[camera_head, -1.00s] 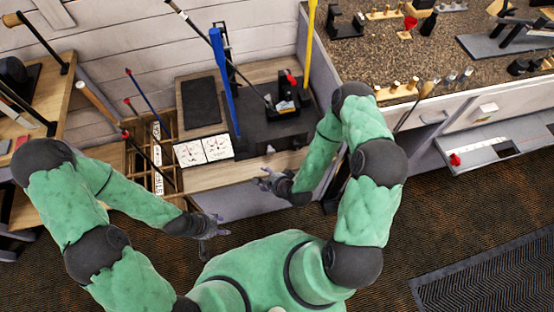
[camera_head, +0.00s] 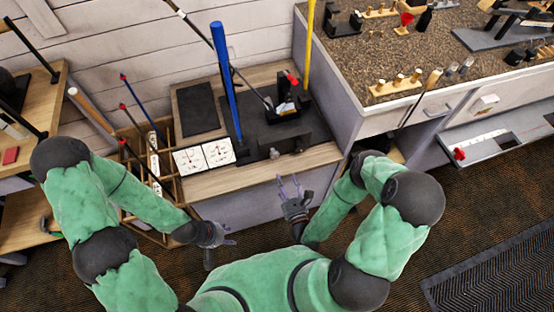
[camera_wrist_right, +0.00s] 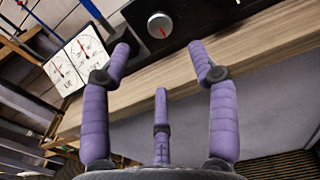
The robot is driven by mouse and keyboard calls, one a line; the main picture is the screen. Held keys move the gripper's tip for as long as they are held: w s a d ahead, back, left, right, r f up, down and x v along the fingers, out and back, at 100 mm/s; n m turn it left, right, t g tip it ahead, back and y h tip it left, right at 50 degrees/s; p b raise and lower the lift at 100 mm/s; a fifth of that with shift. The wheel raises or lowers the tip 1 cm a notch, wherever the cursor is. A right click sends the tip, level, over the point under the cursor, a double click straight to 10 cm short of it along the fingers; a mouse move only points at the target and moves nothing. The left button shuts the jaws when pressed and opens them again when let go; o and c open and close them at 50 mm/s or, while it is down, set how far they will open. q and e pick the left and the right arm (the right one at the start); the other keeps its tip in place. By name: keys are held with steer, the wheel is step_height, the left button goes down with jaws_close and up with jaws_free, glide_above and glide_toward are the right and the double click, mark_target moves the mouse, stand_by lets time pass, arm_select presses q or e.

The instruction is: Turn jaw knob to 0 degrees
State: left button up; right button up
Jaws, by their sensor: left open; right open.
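A round silver knob with a red mark (camera_wrist_right: 160,25) sits on the front of a dark unit (camera_wrist_right: 195,14) in the right wrist view. I take it for the jaw knob; it shows small in the head view (camera_head: 274,153). The mark runs at a slant across the lower part of its face. My right gripper (camera_head: 289,184) is open and empty in front of the bench edge, its purple fingers pointing at the bench. The knob lies ahead, between and beyond the fingertips (camera_wrist_right: 160,60), untouched. My left gripper (camera_head: 222,241) is open and empty, left of my body, below the bench edge.
The wooden bench (camera_head: 225,182) carries two white dial cards (camera_head: 203,157), a black mat (camera_head: 199,108) and a small black vise (camera_head: 290,103) holding a club shaft. Clubs fill a wooden rack at left. The counter (camera_head: 350,70) bounds the right.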

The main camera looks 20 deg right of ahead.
mark_target(275, 156)
steer(key=w+b, duration=0.1)
steer(key=w, duration=0.9)
steer(key=shift+w+a+b, duration=0.15)
steer(key=shift+w+b, duration=0.2)
steer(key=shift+b, duration=0.05)
steer(key=c, duration=1.1)
